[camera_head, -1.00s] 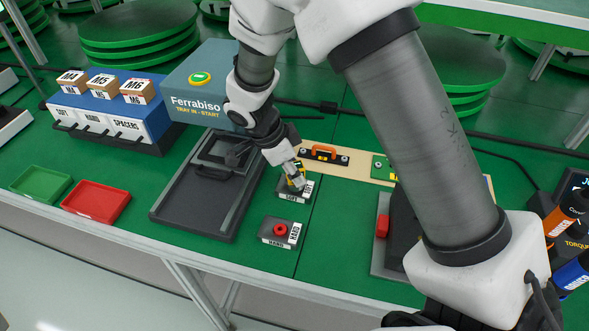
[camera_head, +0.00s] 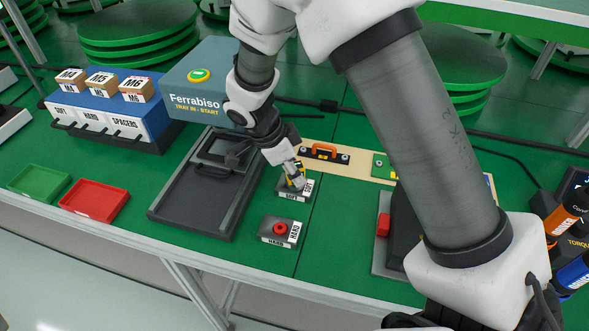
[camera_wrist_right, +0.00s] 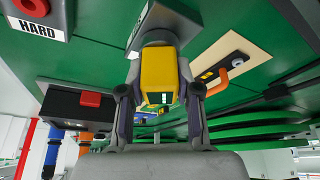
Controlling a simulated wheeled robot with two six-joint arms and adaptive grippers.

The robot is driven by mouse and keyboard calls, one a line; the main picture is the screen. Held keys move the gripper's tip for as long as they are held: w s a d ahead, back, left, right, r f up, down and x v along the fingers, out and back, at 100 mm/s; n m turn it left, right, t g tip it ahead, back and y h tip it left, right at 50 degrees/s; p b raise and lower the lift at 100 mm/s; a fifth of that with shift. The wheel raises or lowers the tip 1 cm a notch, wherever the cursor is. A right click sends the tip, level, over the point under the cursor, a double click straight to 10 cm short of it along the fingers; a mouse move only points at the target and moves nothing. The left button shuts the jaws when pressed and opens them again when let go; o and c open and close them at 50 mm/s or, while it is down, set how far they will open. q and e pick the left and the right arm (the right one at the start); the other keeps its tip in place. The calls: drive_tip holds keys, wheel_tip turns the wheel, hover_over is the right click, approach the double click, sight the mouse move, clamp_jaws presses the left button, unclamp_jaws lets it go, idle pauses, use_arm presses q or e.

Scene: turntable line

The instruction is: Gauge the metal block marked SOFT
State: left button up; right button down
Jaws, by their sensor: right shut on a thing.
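The metal block marked SOFT (camera_head: 291,197) sits on the green bench, right of the grey tray. My right gripper (camera_head: 297,177) points down over it, shut on a yellow gauge-like tool (camera_wrist_right: 158,78). In the right wrist view the gripper fingers (camera_wrist_right: 160,92) stand on both sides of the tool, and the tool's far end is at the grey block. I cannot tell whether it presses on the block. The fingers and tool hide part of the block's top. My left gripper is not in view.
A block marked HARD (camera_head: 279,234) with a red knob stands just in front. The grey tray (camera_head: 190,213) lies left, the tan tool board (camera_head: 361,165) behind. A dark device with a red button (camera_head: 383,225) stands right. Red (camera_head: 94,216) and green bins are far left.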

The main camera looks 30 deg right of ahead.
drive_tip(key=c, duration=0.7)
unclamp_jaws()
drive_tip(key=shift+r, duration=0.1)
drive_tip(key=v, duration=1.2)
drive_tip(key=shift+w, duration=0.1)
